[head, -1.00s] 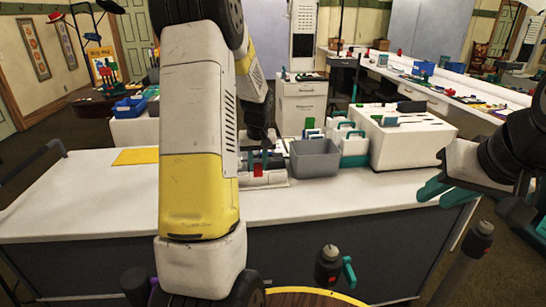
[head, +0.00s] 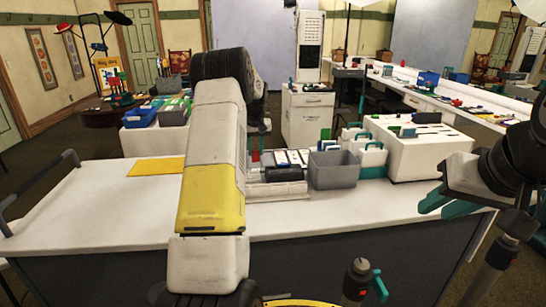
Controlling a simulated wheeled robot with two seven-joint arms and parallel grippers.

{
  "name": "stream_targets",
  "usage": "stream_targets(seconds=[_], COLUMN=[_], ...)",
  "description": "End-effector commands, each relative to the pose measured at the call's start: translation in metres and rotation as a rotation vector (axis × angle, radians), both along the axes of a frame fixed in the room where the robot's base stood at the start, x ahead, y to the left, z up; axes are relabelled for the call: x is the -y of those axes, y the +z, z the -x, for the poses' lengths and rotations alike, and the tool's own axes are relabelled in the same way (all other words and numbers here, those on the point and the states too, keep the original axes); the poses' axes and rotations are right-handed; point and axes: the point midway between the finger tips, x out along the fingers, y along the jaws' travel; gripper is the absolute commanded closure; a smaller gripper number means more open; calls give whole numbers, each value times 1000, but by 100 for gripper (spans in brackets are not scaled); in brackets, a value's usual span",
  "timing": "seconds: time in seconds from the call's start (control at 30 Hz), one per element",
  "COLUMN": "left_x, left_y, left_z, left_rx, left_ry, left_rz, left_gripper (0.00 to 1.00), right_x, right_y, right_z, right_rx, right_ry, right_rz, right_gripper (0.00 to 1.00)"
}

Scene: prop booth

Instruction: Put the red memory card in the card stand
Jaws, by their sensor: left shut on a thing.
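My left arm crosses the middle of the head view. Its gripper (head: 257,145) is largely hidden behind the arm and is shut on the red memory card (head: 256,156), of which only a small red patch shows. The card is held above the back part of the white counter, at the left end of a group of white and dark items. A low light-coloured holder (head: 272,189) there may be the card stand; my arm hides its left part. My right gripper (head: 447,203), with teal fingers apart, is empty over the counter's right end.
A grey bin (head: 335,170) stands just right of the holder. White-and-teal cases (head: 371,158) and a large white box (head: 418,150) are further right. A yellow mat (head: 156,167) lies at the left of the counter (head: 110,205). The counter's front is clear.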

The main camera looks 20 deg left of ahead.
Motion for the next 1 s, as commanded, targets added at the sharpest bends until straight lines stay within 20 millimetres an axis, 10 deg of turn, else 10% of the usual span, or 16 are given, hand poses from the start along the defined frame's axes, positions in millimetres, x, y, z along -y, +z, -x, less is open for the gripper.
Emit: stream_targets(seconds=[1.0], left_x=[-7], left_y=[-45], left_z=[-12], left_rx=[1], left_ry=[-2], left_rz=[6], left_gripper=[87], right_x=[0], right_y=[0], right_z=[0], right_rx=[0], right_ry=[0], right_rz=[0], right_gripper=[72])
